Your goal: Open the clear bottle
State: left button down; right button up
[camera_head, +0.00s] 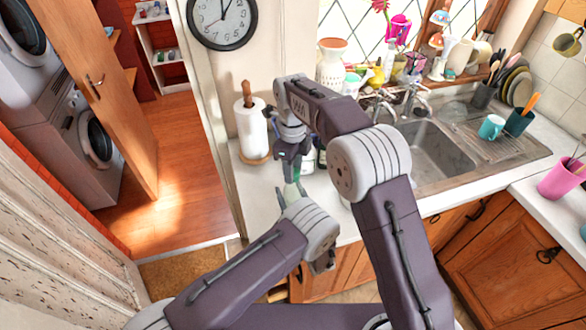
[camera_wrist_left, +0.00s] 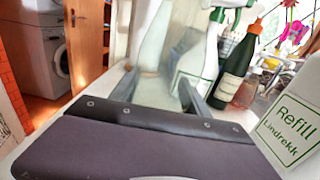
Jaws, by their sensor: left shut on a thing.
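The clear bottle (camera_wrist_left: 153,50) stands between the dark fingers of my left gripper (camera_wrist_left: 165,86) in the left wrist view; it looks pale and see-through, and its top is out of that picture. In the head view only a small pale part of the bottle (camera_head: 290,188) shows, between my two grippers. My left gripper is shut on it, its fingers mostly hidden there by my own wrist. My right gripper (camera_head: 291,160) points down from above, at the bottle's upper end. Whether its fingers are closed or touch the cap is unclear.
A paper towel roll (camera_head: 251,128) stands left of my right gripper. The sink (camera_head: 437,150) lies to the right. The counter's front-left corner is mostly clear.

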grip_shut()
